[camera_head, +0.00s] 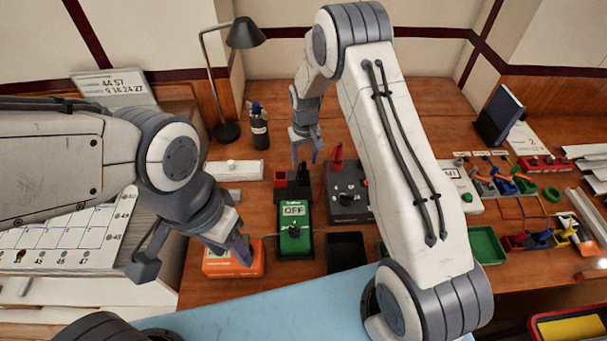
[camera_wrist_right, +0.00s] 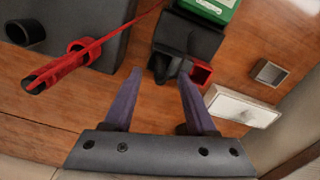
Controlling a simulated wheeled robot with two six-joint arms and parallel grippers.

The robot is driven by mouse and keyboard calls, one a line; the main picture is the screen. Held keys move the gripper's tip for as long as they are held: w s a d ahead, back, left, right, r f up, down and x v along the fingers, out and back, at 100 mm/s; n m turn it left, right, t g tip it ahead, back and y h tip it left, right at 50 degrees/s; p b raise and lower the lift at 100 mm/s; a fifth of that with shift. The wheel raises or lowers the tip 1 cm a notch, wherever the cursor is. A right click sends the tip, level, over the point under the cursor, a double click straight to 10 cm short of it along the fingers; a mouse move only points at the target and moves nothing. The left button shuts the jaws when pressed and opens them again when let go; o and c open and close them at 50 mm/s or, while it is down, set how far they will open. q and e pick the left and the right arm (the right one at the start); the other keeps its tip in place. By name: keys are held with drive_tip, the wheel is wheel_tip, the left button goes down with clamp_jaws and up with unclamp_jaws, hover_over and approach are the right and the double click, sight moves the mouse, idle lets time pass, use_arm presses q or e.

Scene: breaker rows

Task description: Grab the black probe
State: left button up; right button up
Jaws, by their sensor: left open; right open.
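What looks like the black probe (camera_wrist_right: 160,66) shows as a small dark end beside a black holder (camera_wrist_right: 188,38) in the right wrist view. It blends with the dark holder, so its full shape is unclear. My right gripper (camera_wrist_right: 160,76) is open, its two fingertips on either side of that dark end; I cannot tell if they touch it. In the head view my right gripper (camera_head: 306,160) hangs above the black holder (camera_head: 296,190), behind the green meter (camera_head: 295,230). My left gripper (camera_head: 197,259) is open and empty near the orange box (camera_head: 225,262).
A red probe (camera_wrist_right: 45,78) with a red cable stands in a red ring on the dark grey box (camera_head: 348,205). A white box (camera_wrist_right: 240,108) and a lamp (camera_head: 228,130) are nearby. A black tray (camera_head: 346,252) sits in front; breaker parts lie at the right.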

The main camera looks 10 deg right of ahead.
sight(304, 172)
drive_tip(key=f, duration=0.1)
drive_tip(key=f+p, duration=0.1)
drive_tip(key=f, duration=0.1)
drive_tip(key=shift+w+f, duration=0.2)
drive_tip(key=shift+f, duration=0.05)
drive_tip(key=shift+w+f, duration=0.1)
drive_tip(key=shift+f, duration=0.5)
clamp_jaws()
drive_tip(key=shift+r, duration=0.1)
